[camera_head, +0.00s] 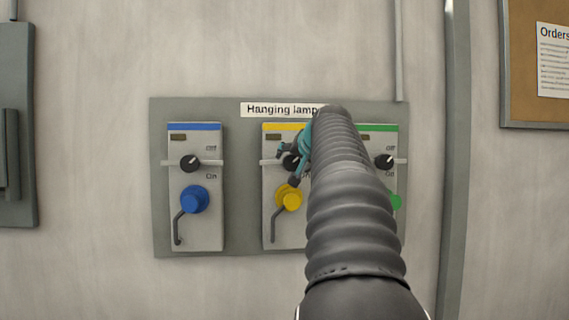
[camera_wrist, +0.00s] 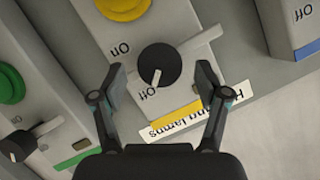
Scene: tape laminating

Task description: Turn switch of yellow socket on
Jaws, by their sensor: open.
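The yellow socket (camera_head: 270,233) is the middle unit on a grey wall panel, with a yellow stripe on top and a yellow plug (camera_head: 289,198) low on it. Its black rotary switch (camera_wrist: 160,66) shows in the wrist view, with its white mark toward "Off". In the head view the switch is partly hidden by my gripper (camera_head: 286,164). In the wrist view my gripper (camera_wrist: 160,87) is open, its two fingers on either side of the switch's near edge. I cannot tell whether a finger touches it.
A blue socket (camera_head: 208,229) is left and a green socket (camera_head: 388,143) right, partly behind my arm. Their switches (camera_head: 190,163) (camera_head: 384,160) sit close by at the same height. A "Hanging lamps" label (camera_head: 280,110) is above. A noticeboard (camera_head: 534,110) hangs far right.

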